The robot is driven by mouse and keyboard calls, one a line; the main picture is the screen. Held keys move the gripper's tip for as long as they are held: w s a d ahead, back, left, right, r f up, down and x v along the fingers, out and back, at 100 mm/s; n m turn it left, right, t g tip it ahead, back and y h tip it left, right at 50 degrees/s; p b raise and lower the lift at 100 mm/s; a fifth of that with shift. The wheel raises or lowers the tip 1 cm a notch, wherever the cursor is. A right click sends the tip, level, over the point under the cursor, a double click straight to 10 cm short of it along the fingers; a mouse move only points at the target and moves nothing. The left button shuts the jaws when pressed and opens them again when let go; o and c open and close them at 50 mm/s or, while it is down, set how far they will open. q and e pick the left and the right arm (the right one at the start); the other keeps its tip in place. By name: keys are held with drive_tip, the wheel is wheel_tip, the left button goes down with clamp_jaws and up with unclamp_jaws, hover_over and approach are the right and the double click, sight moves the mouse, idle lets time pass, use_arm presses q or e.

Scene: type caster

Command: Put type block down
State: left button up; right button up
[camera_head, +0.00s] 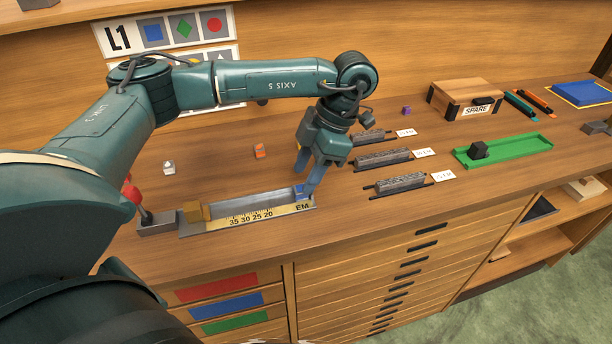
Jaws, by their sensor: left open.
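A metal tray with a numbered yellow scale (220,226) lies on the bench at lower centre. A small blue block (299,192) is at its right end, partly hidden by a finger. A brass-coloured block (195,211) is at its left end. My left gripper (305,184) points down over the right end of the tray, its fingers apart, close to the blue block. I cannot tell whether a finger touches it. An orange block (260,151) and a whitish block (168,167) stand on the bench behind the tray. My right gripper is not in view.
Several dark strips on rails (382,158) with white labels lie right of the gripper. A green tray (522,147) holds a dark block (479,150). A wooden SPARE box (466,98) and a purple block (406,110) stand behind. A red-knobbed lever (133,194) is left of the tray.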

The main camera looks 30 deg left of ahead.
use_arm(q)
drive_tip(key=p+v, duration=0.1)
drive_tip(key=v, duration=0.9)
drive_tip(key=shift+d+r, duration=0.25)
drive_tip(key=shift+r, duration=0.15)
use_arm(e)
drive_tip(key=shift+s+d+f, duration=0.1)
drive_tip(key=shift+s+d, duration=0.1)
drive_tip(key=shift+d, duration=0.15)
use_arm(q)
drive_tip(key=shift+s, duration=0.1)
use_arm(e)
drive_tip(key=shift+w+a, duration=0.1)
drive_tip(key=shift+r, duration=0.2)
